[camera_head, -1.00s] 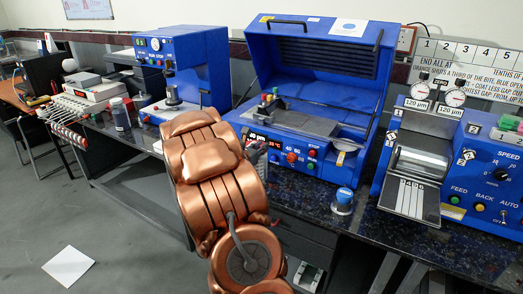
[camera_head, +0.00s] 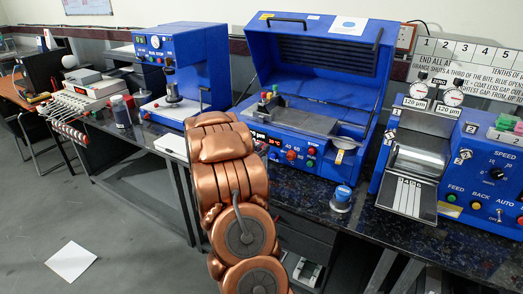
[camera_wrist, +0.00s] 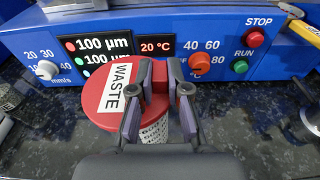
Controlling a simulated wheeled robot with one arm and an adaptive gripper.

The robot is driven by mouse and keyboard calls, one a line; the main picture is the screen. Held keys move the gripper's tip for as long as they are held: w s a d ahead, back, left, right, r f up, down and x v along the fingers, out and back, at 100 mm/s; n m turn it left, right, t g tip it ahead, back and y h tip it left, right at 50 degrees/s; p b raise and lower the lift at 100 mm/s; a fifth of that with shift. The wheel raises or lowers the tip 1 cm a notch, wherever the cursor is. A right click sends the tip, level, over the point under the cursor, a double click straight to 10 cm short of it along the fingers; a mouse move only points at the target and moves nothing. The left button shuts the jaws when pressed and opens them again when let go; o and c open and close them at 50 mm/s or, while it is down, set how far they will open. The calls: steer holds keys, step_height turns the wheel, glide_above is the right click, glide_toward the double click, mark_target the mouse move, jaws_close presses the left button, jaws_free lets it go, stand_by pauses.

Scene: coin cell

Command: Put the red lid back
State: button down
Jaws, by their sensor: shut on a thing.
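The round red lid (camera_wrist: 103,103) with a white WASTE label shows in the wrist view. My gripper (camera_wrist: 157,132) is shut on the red lid's raised middle part, with one finger on each side. A white container (camera_wrist: 155,134) with dark graduation numbers shows under the lid, between the fingers. I cannot tell whether the lid touches its rim. In the head view my copper arm hides the lid, the container and most of my gripper.
A blue coating machine (camera_head: 300,130) with an open hood stands just behind; its control panel (camera_wrist: 215,55) is close to the lid. A blue press (camera_head: 185,65) stands left, a blue roller machine (camera_head: 450,170) right. A small blue-topped jar (camera_head: 342,197) stands near the bench's front edge.

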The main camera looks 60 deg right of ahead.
steer(key=c, duration=1.1)
jaws_free()
steer(key=shift+a+f, duration=0.1)
steer(key=shift+f, duration=0.25)
steer(key=shift+c, duration=0.2)
